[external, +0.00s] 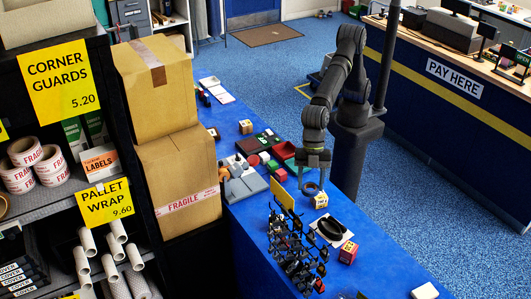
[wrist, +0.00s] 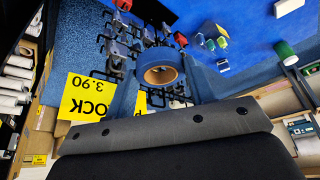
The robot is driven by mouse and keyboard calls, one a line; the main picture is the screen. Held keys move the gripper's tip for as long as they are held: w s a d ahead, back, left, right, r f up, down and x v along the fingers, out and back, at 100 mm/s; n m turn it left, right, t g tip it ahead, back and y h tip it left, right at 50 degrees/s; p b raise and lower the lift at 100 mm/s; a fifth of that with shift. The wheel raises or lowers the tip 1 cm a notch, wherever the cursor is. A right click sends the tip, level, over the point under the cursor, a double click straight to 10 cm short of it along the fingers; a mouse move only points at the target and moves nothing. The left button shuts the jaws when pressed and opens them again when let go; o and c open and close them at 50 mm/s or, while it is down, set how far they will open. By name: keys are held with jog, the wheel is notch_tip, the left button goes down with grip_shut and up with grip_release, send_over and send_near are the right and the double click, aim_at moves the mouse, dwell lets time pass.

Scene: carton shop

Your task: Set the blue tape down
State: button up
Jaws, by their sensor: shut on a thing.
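My gripper is shut on the tape.
A display rack of hanging dark items (external: 290,250) stands close in front of the gripper. A black object (external: 331,229) lies on a white sheet, with a red box (external: 348,252) nearby. Red and green trays (external: 285,151) lie behind.

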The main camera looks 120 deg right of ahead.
jog(key=w+d+m+t+h, duration=0.15)
jog(key=w+d, duration=0.25)
jog(key=d, duration=0.9)
jog(key=w+d+m, duration=0.3)
jog(key=d, duration=1.1)
jog(key=w+d+m+h, duration=0.15)
jog(key=w+d, duration=0.25)
jog(key=d, duration=0.9)
jog(key=s+d+m, duration=0.2)
jog(key=s+d, duration=0.1)
jog(key=d, duration=0.9)
jog(key=s+d+m, duration=0.3)
jog(key=s+d, duration=0.1)
jog(key=d, duration=0.9)
jog(key=s+d+m+h, duration=0.3)
jog(key=s+d+m, duration=0.4)
jog(key=s+d, duration=2.2)
notch_tip(320, 180, down, 18)
jog(key=d, duration=0.1)
jog(key=w+f, duration=0.2)
jog(key=w, duration=0.2)
jog(key=w+a+f, duration=0.1)
jog(key=w+f, duration=0.1)
jog(key=w, duration=0.2)
jog(key=w+a+f, duration=0.1)
jog(key=w+f, duration=0.2)
jog(key=w, duration=0.1)
jog(key=shift+f, duration=2.05)
